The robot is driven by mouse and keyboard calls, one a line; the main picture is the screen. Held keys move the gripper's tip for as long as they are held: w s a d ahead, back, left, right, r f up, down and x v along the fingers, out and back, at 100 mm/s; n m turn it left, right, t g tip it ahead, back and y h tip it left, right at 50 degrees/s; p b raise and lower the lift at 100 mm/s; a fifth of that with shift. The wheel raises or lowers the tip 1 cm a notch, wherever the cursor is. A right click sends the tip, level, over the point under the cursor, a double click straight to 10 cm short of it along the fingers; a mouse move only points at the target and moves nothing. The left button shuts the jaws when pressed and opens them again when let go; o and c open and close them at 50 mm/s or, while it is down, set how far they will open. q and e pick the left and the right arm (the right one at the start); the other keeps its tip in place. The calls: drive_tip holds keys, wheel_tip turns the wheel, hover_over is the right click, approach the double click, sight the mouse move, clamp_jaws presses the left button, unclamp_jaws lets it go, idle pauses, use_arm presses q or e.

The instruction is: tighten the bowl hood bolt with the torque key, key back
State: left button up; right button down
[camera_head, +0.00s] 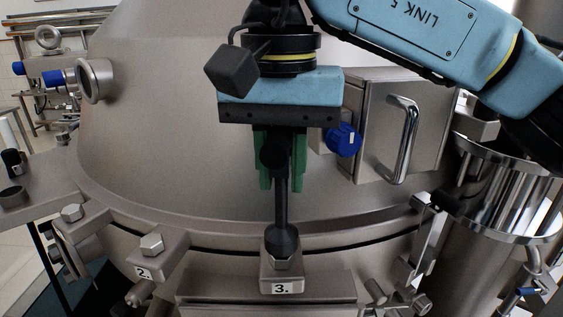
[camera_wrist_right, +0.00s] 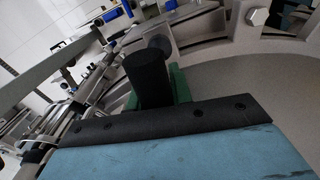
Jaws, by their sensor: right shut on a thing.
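My right gripper (camera_head: 281,178) has green fingers and is shut on the black torque key (camera_head: 282,212). The key hangs upright below the fingers, and its round lower end meets the hex bolt (camera_head: 282,262) on the block labelled 3. Whether it is fully seated on the bolt I cannot tell. In the right wrist view the dark key handle (camera_wrist_right: 149,78) stands in front of the green fingers (camera_wrist_right: 181,88). The bowl hood (camera_head: 170,120) is the large grey metal cone behind. My left gripper is not in view.
Another hex bolt (camera_head: 152,243) sits on the block labelled 2, left of block 3. A box with a bar handle (camera_head: 403,140) and a blue knob (camera_head: 343,138) are close right of my gripper. A shiny cylinder (camera_head: 500,190) stands at the right. A side shelf (camera_head: 40,190) is at the left.

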drive_tip(key=shift+f+b, duration=0.35)
drive_tip(key=shift+f, duration=0.3)
drive_tip(key=shift+f, duration=0.1)
drive_tip(key=shift+f+b, duration=0.4)
drive_tip(key=shift+f, duration=0.1)
idle(0.3)
